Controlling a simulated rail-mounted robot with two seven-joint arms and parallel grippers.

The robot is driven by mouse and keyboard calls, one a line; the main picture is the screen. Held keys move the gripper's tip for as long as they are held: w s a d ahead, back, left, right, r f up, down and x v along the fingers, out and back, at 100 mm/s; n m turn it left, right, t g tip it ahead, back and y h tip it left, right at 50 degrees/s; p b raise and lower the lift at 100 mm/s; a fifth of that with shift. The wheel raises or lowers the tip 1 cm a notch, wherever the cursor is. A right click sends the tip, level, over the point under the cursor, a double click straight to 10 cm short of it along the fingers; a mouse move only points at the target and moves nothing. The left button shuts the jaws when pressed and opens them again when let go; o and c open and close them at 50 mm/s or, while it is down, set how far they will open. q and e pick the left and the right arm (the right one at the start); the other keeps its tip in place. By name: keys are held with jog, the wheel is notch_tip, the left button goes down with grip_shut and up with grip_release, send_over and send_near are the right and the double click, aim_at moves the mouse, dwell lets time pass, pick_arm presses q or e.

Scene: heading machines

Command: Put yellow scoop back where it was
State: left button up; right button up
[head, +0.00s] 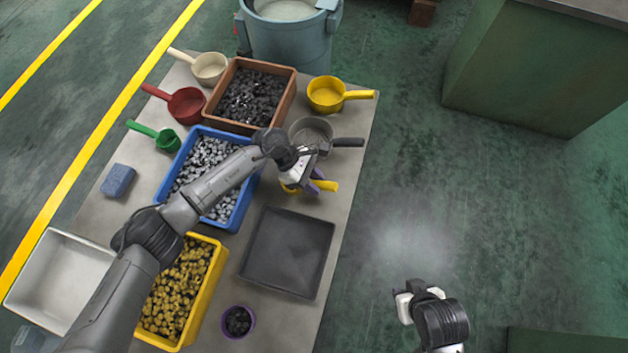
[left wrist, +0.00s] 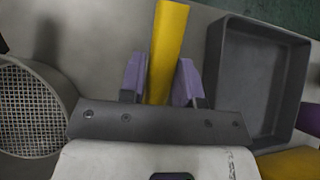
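A yellow scoop (head: 331,186) lies under my left gripper (head: 306,184), right of the blue bin; its bowl is mostly hidden by the gripper. In the left wrist view its yellow handle (left wrist: 168,45) runs between the purple fingers of the left gripper (left wrist: 162,80), which sit close against both sides, so it looks shut on the handle. How far the scoop is off the table cannot be told. A second yellow scoop (head: 326,93) lies at the table's far right corner. My right gripper (head: 404,302) is off the table at the lower right; its fingers are unclear.
A grey sieve scoop (head: 311,130) lies just beyond the left gripper. A dark empty tray (head: 287,252) is nearer. The blue bin (head: 238,213), brown bin (head: 283,106) and yellow bin (head: 207,299) hold parts. Red (head: 186,105), green (head: 167,141) and cream (head: 209,68) scoops lie left.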

pick_arm(q)
jog(key=o, duration=0.3)
jog(key=shift+o, duration=0.2)
jog(key=shift+r, duration=0.2)
jog(key=v, duration=1.2)
jog(key=shift+p, duration=0.35)
